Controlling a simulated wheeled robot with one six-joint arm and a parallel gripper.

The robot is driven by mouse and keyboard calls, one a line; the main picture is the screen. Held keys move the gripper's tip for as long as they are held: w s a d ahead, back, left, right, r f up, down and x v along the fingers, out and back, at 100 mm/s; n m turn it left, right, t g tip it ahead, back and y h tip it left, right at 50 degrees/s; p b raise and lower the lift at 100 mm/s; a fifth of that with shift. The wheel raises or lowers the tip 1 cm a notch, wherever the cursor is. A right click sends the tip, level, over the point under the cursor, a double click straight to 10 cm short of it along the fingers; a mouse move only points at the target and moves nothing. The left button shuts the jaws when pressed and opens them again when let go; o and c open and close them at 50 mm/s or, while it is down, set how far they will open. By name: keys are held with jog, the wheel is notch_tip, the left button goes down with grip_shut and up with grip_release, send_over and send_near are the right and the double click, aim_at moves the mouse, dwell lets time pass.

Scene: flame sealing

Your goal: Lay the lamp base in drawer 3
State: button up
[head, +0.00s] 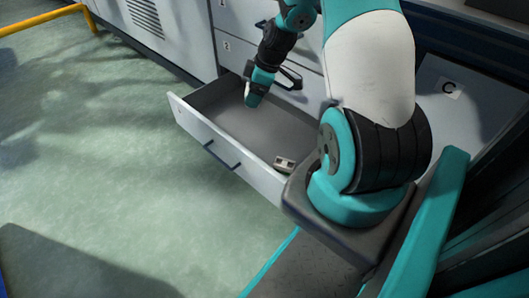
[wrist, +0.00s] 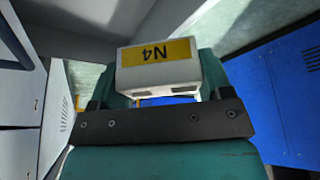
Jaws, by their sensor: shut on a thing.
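My gripper (head: 252,98) points down over the open bottom drawer (head: 186,117), which I take to be drawer 3 from its place below the fronts marked 1 and 2. In the wrist view a white block with a yellow N4 label (wrist: 157,53), upside down, sits between my gripper's teal fingers; I take it to be the lamp base. In the head view only a small pale part of it (head: 247,89) shows beside the fingers. Whether it touches the drawer floor is not clear.
A small beige block with dark openings (head: 284,163) lies in the drawer's near right corner. The rest of the visible drawer floor is clear. The closed drawer front marked 2 (head: 260,60) rises behind. A yellow rail (head: 45,18) stands far left.

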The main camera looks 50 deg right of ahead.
aim_at(256, 151)
jog(key=shift+n, duration=0.3)
jog(key=f, duration=0.1)
jog(key=f+b, duration=0.1)
jog(key=d+f+b, duration=0.1)
jog(key=f, duration=0.1)
jog(key=shift+s, duration=0.25)
notch_tip(256, 151, down, 20)
jog(key=b, duration=1.1)
jog(key=shift+d+b, duration=0.1)
jog(key=shift+b, duration=0.3)
jog(key=shift+r, duration=0.2)
jog(key=o, duration=0.9)
jog(key=shift+f, duration=0.1)
jog(key=shift+o, duration=0.2)
